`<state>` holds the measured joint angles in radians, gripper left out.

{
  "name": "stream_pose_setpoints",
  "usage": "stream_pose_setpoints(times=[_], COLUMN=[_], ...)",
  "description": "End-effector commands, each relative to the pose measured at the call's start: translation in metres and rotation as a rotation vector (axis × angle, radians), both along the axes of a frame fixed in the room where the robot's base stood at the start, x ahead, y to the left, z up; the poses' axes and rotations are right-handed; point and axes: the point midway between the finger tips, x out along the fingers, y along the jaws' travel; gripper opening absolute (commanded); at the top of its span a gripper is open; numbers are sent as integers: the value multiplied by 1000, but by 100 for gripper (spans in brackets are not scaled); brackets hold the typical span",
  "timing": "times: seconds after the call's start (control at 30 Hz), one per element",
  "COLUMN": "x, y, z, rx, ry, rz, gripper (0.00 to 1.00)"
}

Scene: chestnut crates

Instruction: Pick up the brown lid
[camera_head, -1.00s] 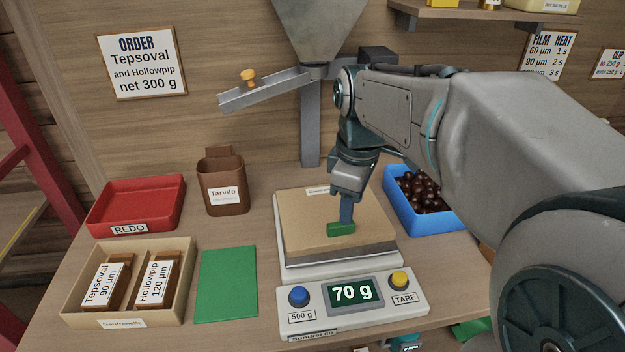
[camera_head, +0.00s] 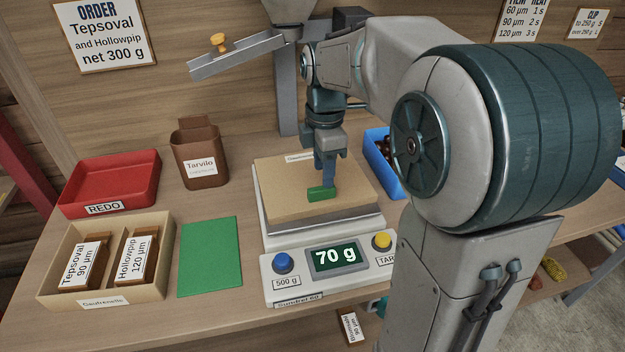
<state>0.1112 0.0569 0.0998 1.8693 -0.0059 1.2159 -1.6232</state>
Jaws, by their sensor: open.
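My gripper (camera_head: 325,176) points down over the scale (camera_head: 328,262), in the middle of the view. Its jaws are open, though seen edge-on. A small green block-like piece (camera_head: 321,194) shows at its tip; I cannot tell if it is part of the gripper. Below is a flat tan, box-like thing (camera_head: 281,187) on the scale pan, with a small label at its back edge. The scale display reads 70 g. I cannot make out a separate brown lid. A brown container marked Tarvilo (camera_head: 200,171) stands behind left.
A red REDO tray (camera_head: 110,184) and a tan tray (camera_head: 103,291) with two labelled brown pieces stand left. A green mat (camera_head: 208,256) lies beside them. A blue bin (camera_head: 381,175) of dark round things is partly hidden by my arm. A chute (camera_head: 235,56) hangs above.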

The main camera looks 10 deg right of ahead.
Motion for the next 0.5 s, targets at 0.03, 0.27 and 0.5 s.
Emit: stream_pose_setpoints(times=[0.03, 0.27, 0.5], x=[0, -1, -1], y=[0, 3, 3], z=[-3, -30, -55], rx=[0, 0, 0], ry=[1, 4, 1], rz=[0, 0, -1], gripper=[42, 42, 42])
